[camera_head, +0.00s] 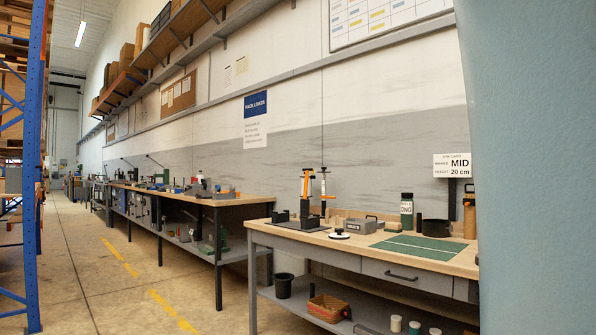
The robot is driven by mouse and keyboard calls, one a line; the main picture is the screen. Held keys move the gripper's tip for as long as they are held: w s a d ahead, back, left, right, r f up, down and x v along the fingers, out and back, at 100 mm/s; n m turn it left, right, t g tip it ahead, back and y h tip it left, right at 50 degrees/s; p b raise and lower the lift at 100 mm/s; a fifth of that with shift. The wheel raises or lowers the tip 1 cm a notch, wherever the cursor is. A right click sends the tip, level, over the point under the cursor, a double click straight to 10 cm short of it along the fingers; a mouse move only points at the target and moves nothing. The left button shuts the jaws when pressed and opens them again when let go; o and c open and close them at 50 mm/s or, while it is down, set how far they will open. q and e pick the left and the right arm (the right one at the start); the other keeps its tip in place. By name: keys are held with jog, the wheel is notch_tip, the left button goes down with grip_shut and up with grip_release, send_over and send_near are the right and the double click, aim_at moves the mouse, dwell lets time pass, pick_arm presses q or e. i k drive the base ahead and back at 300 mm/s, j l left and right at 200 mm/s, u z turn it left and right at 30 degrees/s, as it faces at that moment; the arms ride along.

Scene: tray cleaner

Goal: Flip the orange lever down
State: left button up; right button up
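A small upright device with an orange upper part (306,183) stands on a dark mat at the left end of the near workbench (262,232). No other lever shows clearly. Neither of my grippers is in view.
A large pale blue surface (530,160) fills the right side, very close. The near bench holds a green mat (420,249), a dark bottle (406,211) and a grey box (362,226). A blue rack post (36,130) stands left. The floor aisle (100,260) is clear.

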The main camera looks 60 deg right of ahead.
aim_at(307, 174)
jog(key=z, duration=2)
jog(key=i+z, duration=0.15)
jog(key=i, duration=0.45)
jog(key=i+j+z, duration=0.2)
jog(key=i, duration=0.35)
jog(key=i+z, duration=0.15)
jog(key=i, duration=0.45)
jog(key=i+j+z, duration=0.15)
jog(key=i, duration=0.4)
jog(key=i+j+z, duration=0.15)
jog(key=i+j, duration=0.25)
jog(key=i+j+z, duration=0.2)
jog(key=i+j, duration=0.2)
jog(key=i, duration=0.25)
